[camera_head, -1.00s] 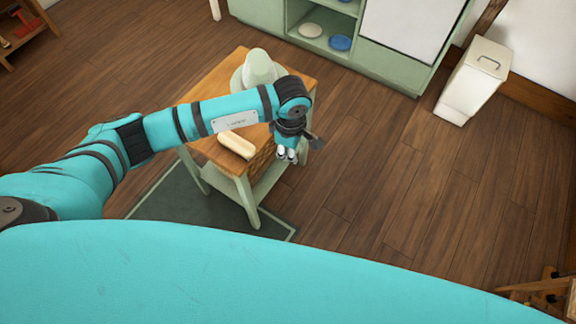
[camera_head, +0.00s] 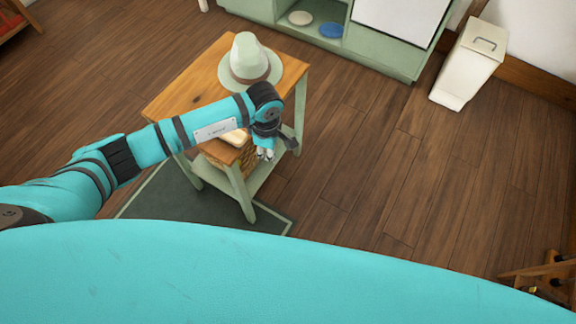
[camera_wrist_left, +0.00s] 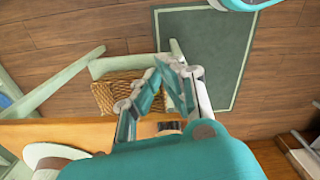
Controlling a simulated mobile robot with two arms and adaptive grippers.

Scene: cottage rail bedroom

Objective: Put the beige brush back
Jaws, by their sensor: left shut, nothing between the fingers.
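The beige brush (camera_head: 236,137) lies on the near end of a small wooden-topped table (camera_head: 185,85). My left arm crosses in front of it in the head view and hides most of it. My left gripper (camera_head: 265,154) is shut and empty, pointing down just right of the table's near corner, apart from the brush. In the left wrist view the closed fingers (camera_wrist_left: 168,65) show beyond the table edge, over the basket and mat side. A small dark-topped piece at the table edge there may be the brush; I cannot tell.
A pale green hat (camera_head: 250,60) stands on the table's far end. A wicker basket (camera_wrist_left: 112,92) sits on the shelf beneath. A dark green mat (camera_head: 165,200) lies under the table. A green cabinet (camera_head: 385,55) and white bin (camera_head: 468,65) stand behind.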

